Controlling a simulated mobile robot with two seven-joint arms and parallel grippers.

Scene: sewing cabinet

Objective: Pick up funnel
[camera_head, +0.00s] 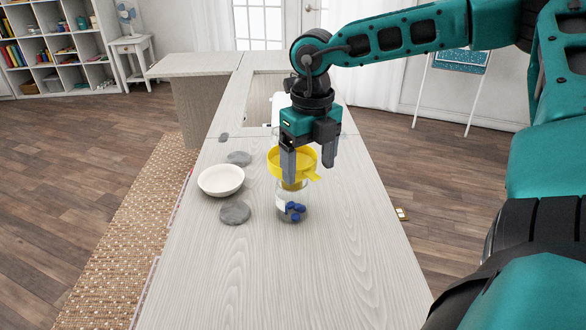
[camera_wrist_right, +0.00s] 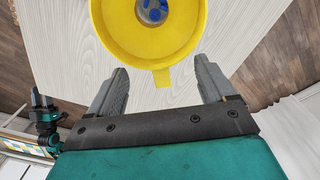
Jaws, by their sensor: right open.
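The yellow funnel (camera_head: 305,164) sits upright in the mouth of a clear glass jar (camera_head: 282,207) with blue pieces at its bottom. A small tab (camera_head: 313,177) sticks out from its rim. My right gripper (camera_head: 309,171) is open at the funnel, one finger overlapping its near left side in the head view. In the right wrist view the funnel (camera_wrist_right: 150,52) lies just past the open fingers of the right gripper (camera_wrist_right: 161,80), its tab pointing between them. Contact cannot be told. A teal and black part (camera_wrist_right: 44,120), likely my left gripper, shows at the left edge.
A white bowl (camera_head: 221,181) stands left of the jar on the pale wooden table (camera_head: 270,280). Flat grey discs (camera_head: 235,213) lie near it. A white object (camera_head: 276,112) stands behind the right gripper. The near tabletop is clear.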

